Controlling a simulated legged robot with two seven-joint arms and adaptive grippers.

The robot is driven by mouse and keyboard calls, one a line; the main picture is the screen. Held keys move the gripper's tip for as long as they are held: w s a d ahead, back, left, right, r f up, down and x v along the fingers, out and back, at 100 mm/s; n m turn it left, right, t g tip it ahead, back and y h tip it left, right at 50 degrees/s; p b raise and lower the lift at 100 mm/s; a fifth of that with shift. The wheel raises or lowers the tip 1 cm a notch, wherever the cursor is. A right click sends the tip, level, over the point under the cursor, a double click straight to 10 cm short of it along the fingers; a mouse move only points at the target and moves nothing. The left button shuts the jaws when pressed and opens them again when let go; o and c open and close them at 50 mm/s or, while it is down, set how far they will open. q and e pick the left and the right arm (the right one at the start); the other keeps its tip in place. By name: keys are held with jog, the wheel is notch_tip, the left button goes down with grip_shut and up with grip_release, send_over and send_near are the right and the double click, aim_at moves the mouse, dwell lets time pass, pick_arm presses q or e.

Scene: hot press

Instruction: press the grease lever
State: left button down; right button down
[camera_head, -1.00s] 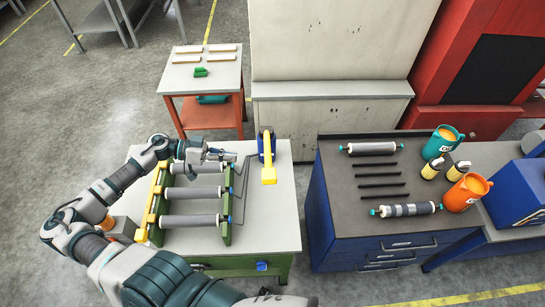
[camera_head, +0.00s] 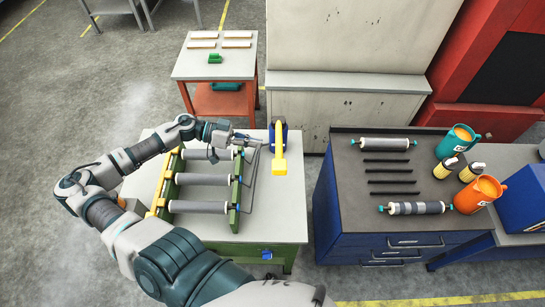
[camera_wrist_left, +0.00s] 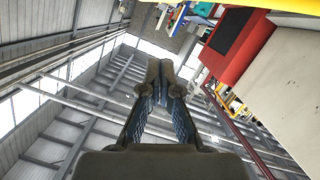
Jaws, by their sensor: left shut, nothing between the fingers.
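The grease lever (camera_head: 280,152) is a yellow handle on a blue upright body, standing at the back right of the green-framed table in the head view. My left gripper (camera_head: 252,139) is shut and empty, just left of the lever, with a small gap seen between them. In the left wrist view its dark fingers (camera_wrist_left: 160,78) are together, and no lever shows there. My right gripper is not in view.
A roller rack (camera_head: 203,180) with several grey rollers lies below my left arm, with a bent grey bar (camera_head: 254,175) beside it. A blue cabinet (camera_head: 385,225) to the right holds rollers, dark rods and two jugs. An orange-framed stand (camera_head: 215,65) is behind.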

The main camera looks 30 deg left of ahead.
aim_at(273, 161)
pick_arm(q)
jog(key=b+x, duration=0.2)
jog(key=x, duration=0.4)
jog(key=shift+r, duration=0.1)
jog(key=shift+s+d+f, duration=0.15)
jog(key=shift+d+f, duration=0.05)
jog(key=shift+f, duration=0.15)
jog(key=shift+s+d+f+p, duration=0.1)
jog(key=shift+s+f, duration=0.1)
jog(key=shift+f, duration=0.35)
jog(key=shift+s+d+f+p, duration=0.1)
jog(key=shift+s+f, duration=0.05)
jog(key=shift+f, duration=0.4)
jog(key=shift+s+d+f+p, duration=0.1)
jog(key=shift+s+f, duration=0.1)
jog(key=shift+f, duration=0.3)
